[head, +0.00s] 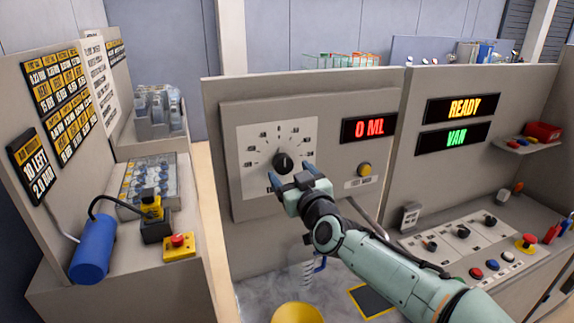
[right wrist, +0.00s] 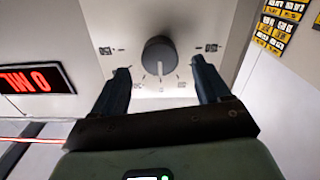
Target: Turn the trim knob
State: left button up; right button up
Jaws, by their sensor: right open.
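The black trim knob (head: 284,163) sits at the middle of a white dial plate (head: 250,140) with marks around it, on a grey panel. My right gripper (head: 293,182) is just below and in front of the knob in the head view. In the right wrist view the knob (right wrist: 160,54) shows beyond and between the two open fingers (right wrist: 160,82). The fingers appear apart from the knob, with nothing between their tips. A light pointer line marks the knob's face. My left gripper is not in view.
A red "0 ML" display (head: 369,128) and a yellow button (head: 364,169) are right of the dial. "READY" (head: 464,108) and "VAN" displays sit on the right panel. A yellow bucket (head: 297,313) and a clear jug (head: 301,268) stand below. A blue cylinder (head: 93,248) is at left.

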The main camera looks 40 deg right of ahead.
aim_at(285, 166)
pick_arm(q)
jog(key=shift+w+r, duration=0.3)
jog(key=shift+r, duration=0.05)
pick_arm(e)
jog(key=shift+x, duration=1.55)
jog(key=shift+c, duration=0.2)
jog(key=c, duration=1)
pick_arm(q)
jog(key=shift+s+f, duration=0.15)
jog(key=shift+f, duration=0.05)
pick_arm(e)
jog(key=shift+m, duration=1.4)
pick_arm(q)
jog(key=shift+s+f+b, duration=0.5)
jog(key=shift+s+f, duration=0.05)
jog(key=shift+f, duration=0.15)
pick_arm(e)
jog(key=shift+m, duration=1.4)
